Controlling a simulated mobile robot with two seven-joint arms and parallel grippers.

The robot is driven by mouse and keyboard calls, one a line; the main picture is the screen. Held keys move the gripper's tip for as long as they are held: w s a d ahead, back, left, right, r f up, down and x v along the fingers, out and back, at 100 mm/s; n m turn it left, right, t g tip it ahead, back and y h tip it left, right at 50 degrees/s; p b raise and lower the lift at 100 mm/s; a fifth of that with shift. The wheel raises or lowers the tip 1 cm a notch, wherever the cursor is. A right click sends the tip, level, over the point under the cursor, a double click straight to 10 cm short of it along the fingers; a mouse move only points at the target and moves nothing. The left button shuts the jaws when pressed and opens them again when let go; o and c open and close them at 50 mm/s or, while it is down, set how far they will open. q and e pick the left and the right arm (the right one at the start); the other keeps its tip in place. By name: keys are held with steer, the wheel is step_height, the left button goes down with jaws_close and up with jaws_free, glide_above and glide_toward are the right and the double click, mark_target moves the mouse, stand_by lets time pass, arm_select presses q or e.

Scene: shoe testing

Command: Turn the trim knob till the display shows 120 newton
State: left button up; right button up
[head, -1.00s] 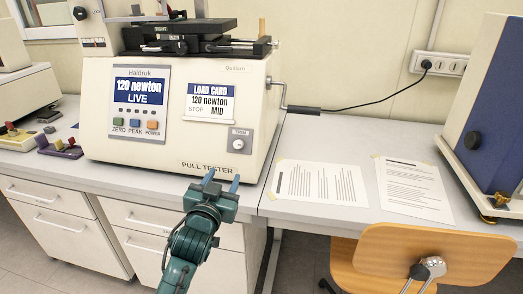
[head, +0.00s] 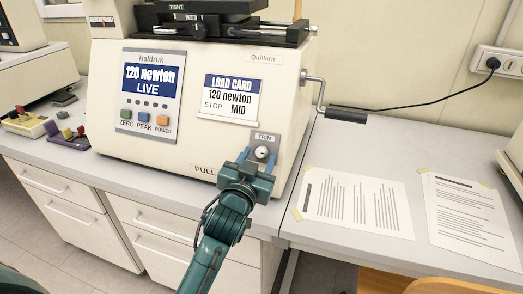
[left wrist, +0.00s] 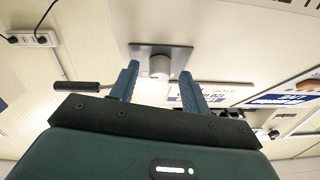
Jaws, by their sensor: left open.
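The trim knob (head: 262,152) is a small round grey knob on a plate labelled TRIM, low on the right of the cream pull tester's front. The display (head: 150,84) reads "120 newton LIVE". The load card (head: 230,98) beside it reads "120 newton", "STOP" and "MID". My left gripper (head: 259,158) is open in front of the knob. In the left wrist view the knob (left wrist: 160,66) lies between and beyond the tips of the two blue fingers (left wrist: 158,82). I cannot tell whether they touch it. My right gripper is not in view.
A crank with a black handle (head: 345,114) sticks out from the tester's right side. Two taped paper sheets (head: 355,200) lie on the bench to the right. Small clamp-like items (head: 68,138) lie at left. A cable runs to the wall socket (head: 497,63).

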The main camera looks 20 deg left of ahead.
arm_select(q)
steer(key=shift+w, duration=0.3)
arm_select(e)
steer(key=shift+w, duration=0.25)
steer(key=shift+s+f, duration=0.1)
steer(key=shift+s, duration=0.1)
arm_select(q)
steer(key=shift+s, duration=0.1)
steer(key=shift+c, duration=0.8)
steer(key=c, duration=0.8)
steer(key=shift+r, duration=0.15)
steer(key=m+p, duration=0.1)
steer(key=m+h+p, duration=0.1)
steer(key=p, duration=0.1)
steer(key=shift+a+r, duration=0.15)
steer(key=shift+r, duration=0.1)
steer(key=shift+f+m+h+p, duration=0.15)
steer(key=shift+m+h+p, duration=0.25)
steer(key=shift+m, duration=0.3)
steer(key=shift+f+m+h, duration=0.15)
steer(key=shift+m+h, duration=0.35)
steer(key=shift+m, duration=0.2)
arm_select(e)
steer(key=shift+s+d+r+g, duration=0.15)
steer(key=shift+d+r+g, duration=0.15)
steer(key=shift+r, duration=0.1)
